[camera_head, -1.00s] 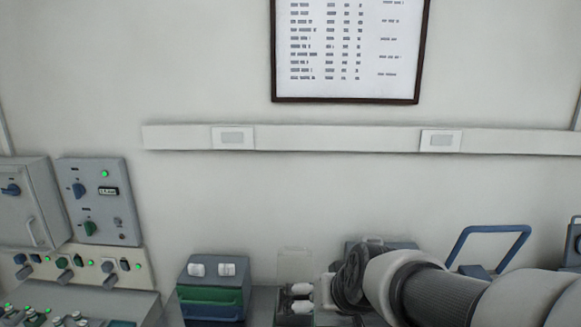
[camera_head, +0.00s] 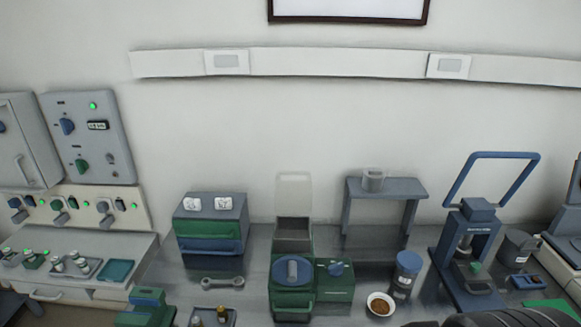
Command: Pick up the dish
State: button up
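A small round white dish (camera_head: 370,299) with brown grainy contents stands on the grey bench near the front, right of centre. It sits just left of a blue-lidded jar (camera_head: 408,264) and right of a green machine. My gripper is not in view. Only a dark part of my arm shows at the bottom right edge, so whether the gripper is open or shut is hidden.
The green machine (camera_head: 292,273) has a raised clear lid. A grey stand (camera_head: 411,187) carries a clear beaker (camera_head: 373,182). A blue press (camera_head: 470,245) stands right of the jar. A wrench (camera_head: 222,281) lies at left. Bare bench lies under the stand.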

aim_at(380, 304)
jog(key=i+l, duration=0.15)
jog(key=l, duration=0.2)
jog(key=i+l, duration=0.15)
jog(key=l, duration=0.2)
jog(key=i+l, duration=0.15)
jog(key=l, duration=0.25)
jog(key=i+l, duration=0.15)
jog(key=l, duration=0.2)
